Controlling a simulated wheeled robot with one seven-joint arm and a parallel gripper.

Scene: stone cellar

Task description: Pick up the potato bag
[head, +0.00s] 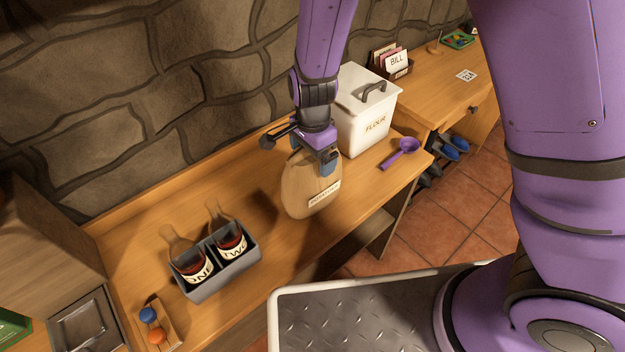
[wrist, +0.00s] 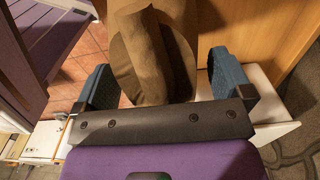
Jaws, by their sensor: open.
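The potato bag (head: 308,190) is a tan sack with a pale label on its front. It stands upright on the wooden counter (head: 283,257) in the head view. My gripper (head: 316,160) is right above it, pointing down at its top. In the wrist view the brown bag (wrist: 150,50) lies between the two blue fingers of my gripper (wrist: 158,85), which are apart with a visible gap on the right side. The bag's top is partly hidden behind my gripper in the head view, and its label is too small to read.
A white flour bin (head: 362,125) stands close behind the bag to the right, with a purple scoop (head: 401,153) beside it. A grey caddy (head: 218,276) with two bottles stands to the left. The stone wall (head: 170,110) rises behind the counter.

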